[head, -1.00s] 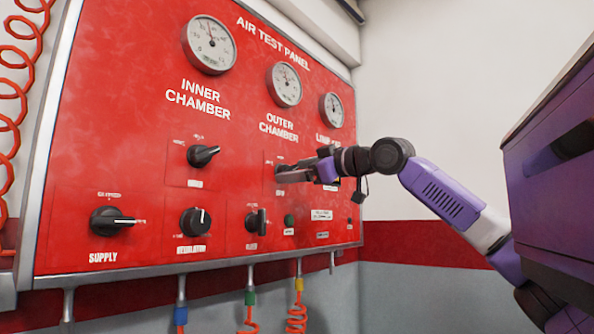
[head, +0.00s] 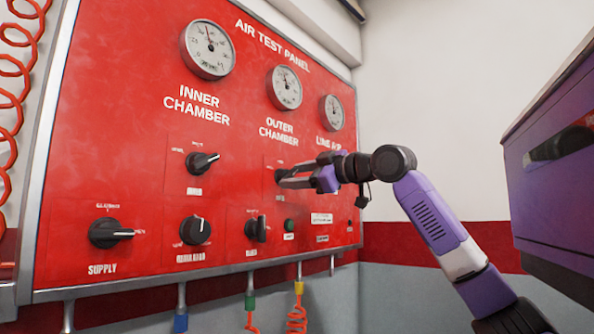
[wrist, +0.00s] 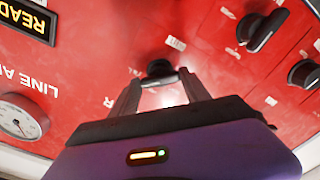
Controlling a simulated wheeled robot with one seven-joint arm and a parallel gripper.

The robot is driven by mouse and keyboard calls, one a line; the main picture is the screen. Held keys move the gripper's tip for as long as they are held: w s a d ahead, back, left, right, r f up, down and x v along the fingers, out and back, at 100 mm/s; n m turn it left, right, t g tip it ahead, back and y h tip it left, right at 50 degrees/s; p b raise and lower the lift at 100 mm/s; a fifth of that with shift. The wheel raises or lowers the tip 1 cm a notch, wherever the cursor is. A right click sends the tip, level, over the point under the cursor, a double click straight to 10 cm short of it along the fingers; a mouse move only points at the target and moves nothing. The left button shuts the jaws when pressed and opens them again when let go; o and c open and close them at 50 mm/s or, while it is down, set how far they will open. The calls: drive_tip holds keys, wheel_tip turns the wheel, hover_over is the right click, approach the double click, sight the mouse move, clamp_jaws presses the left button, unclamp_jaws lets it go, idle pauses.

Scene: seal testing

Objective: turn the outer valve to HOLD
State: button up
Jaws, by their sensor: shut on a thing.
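The outer valve (head: 280,177) is a black knob below the OUTER CHAMBER lettering on the red panel. My gripper (head: 284,178) reaches it from the right, with its fingertips shut on the knob. In the wrist view, the knob (wrist: 158,68) shows dark between the tips of my gripper (wrist: 160,79). The fingers hide part of the knob in the head view. Its position labels are too small or covered, so I cannot tell which mark it points to.
The inner chamber valve (head: 201,162) is left of my gripper. The supply knob (head: 108,233), regulator knob (head: 195,230) and another black knob (head: 256,229) sit lower. Gauges (head: 284,87) line the top. A purple cabinet (head: 550,210) stands at the right.

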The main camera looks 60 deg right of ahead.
drive_tip(key=n+p, duration=0.1)
drive_tip(key=n, duration=0.4)
drive_tip(key=shift+n+p, duration=0.3)
drive_tip(key=shift+n, duration=2)
drive_tip(key=o, duration=1.4)
drive_tip(key=shift+b+v, duration=1.4)
drive_tip(key=shift+v, duration=2.5)
